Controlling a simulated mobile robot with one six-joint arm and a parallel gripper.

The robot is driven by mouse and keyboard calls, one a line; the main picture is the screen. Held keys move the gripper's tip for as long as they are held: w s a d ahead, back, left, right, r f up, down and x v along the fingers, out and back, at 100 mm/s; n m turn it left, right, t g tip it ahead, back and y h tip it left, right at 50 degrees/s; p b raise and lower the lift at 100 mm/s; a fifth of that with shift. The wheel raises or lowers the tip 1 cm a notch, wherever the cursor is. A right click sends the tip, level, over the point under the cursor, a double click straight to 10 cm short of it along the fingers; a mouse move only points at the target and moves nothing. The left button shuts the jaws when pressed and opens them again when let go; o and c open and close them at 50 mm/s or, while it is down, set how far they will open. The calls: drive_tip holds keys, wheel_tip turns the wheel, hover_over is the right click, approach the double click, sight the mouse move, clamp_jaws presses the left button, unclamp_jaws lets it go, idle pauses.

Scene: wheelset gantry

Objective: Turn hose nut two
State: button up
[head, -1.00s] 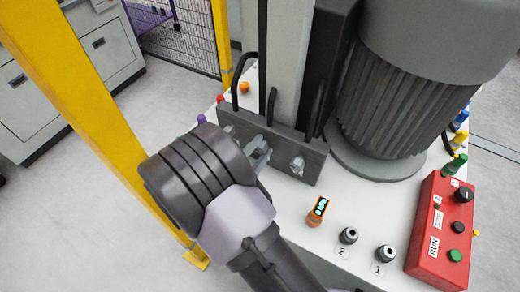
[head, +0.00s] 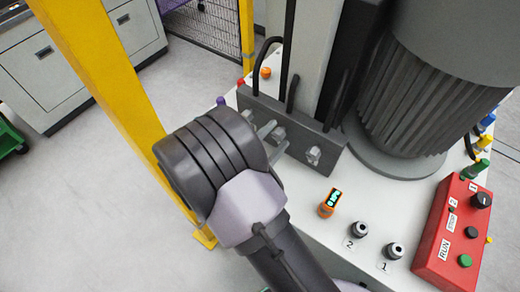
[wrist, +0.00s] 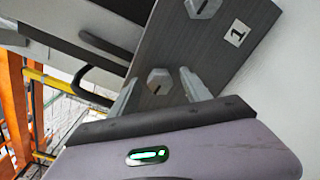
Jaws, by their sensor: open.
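A dark grey block (head: 325,146) on the white bench carries hex nuts. One nut (wrist: 160,80) sits between my fingers in the wrist view, apart from both; it also shows in the head view (head: 279,134). Its label is not visible. Another nut (wrist: 205,8), near a plate marked 1 (wrist: 236,33), is at the top of the wrist view and on the block's right part in the head view (head: 313,155). My gripper (wrist: 160,92) is open and empty, with one finger on each side of the unlabelled nut. My wrist hides the block's lower left in the head view.
A large grey ribbed motor (head: 410,120) stands right of the block. Black hoses (head: 262,62) rise behind it. An orange device (head: 328,203), two round fittings (head: 361,230) and a red control box (head: 452,230) are on the bench's front right. A yellow post (head: 110,90) stands at left.

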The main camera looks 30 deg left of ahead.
drive_tip(key=s+a+p, duration=0.1)
drive_tip(key=s+p, duration=0.2)
drive_tip(key=s, duration=1.3)
drive_tip(key=shift+s+a+r, duration=0.15)
drive_tip(key=shift+s+a, duration=0.05)
drive_tip(key=shift+a, duration=0.1)
